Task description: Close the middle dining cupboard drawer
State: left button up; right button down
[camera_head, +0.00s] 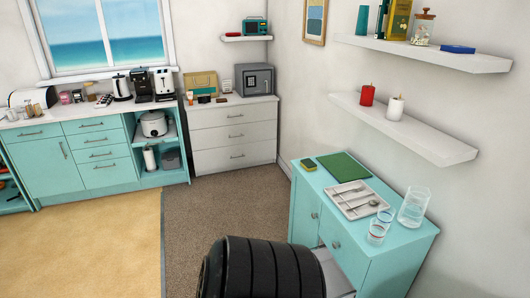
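A teal cupboard (399,259) stands against the right wall, with two front panels that each carry a round knob. A pale flat shape (338,275) juts out low at its front, beside a black ribbed link of my own arm. It could be a pulled-out drawer or part of my arm; I cannot tell which. The link hides the lower front of the cupboard. A white chest (205,158) in the back corner has three drawers, and its middle drawer (236,137) looks shut. Neither of my grippers is in view.
On the teal cupboard lie a green mat (345,166), a cutlery tray (344,205), a small yellow-and-black item (308,165) and glassware (414,207). Wall shelves (400,128) hang above it. A teal counter (51,166) lines the back left. The floor (90,250) at left is clear.

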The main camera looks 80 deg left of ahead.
aim_at(338, 285)
jog(key=u, duration=2.35)
